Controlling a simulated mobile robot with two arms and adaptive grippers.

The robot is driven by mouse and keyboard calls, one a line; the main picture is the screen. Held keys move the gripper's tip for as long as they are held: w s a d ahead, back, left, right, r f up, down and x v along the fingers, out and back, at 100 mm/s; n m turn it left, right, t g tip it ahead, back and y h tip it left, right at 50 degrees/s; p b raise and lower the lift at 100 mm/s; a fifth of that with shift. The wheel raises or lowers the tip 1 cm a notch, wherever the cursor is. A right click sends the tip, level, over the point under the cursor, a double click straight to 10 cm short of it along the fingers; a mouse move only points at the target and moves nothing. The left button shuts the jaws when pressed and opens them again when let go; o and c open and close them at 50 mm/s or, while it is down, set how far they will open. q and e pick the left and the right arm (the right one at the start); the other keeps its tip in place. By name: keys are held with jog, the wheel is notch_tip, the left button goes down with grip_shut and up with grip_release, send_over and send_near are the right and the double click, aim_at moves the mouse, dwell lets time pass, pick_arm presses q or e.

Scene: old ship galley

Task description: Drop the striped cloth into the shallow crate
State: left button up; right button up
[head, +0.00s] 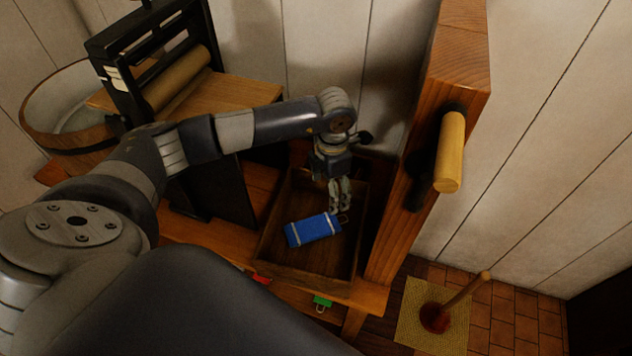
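The striped cloth (312,230) is a flat blue piece with pale stripes near its ends and a small loop at its right corner. It shows inside the outline of the shallow crate (267,245), a dark wooden box on the wooden bench. I cannot tell whether it lies flat on the crate floor or is slightly raised. My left gripper (340,205) points down over the crate, with its fingertips close by the cloth's upper right corner and loop. The finger gap and any contact are too small to make out. My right gripper is not in view.
A wooden post (440,80) with a peg handle (450,150) rises right of the crate. A mangle with a roller (178,80) and a round wooden tub (70,105) stand at the left. Green (322,303) and red clips are at the bench's front edge. A plunger (435,318) stands on a mat.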

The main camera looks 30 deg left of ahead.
pick_arm(q)
notch_tip(320, 180, up, 7)
dwell(0.3)
dwell(0.4)
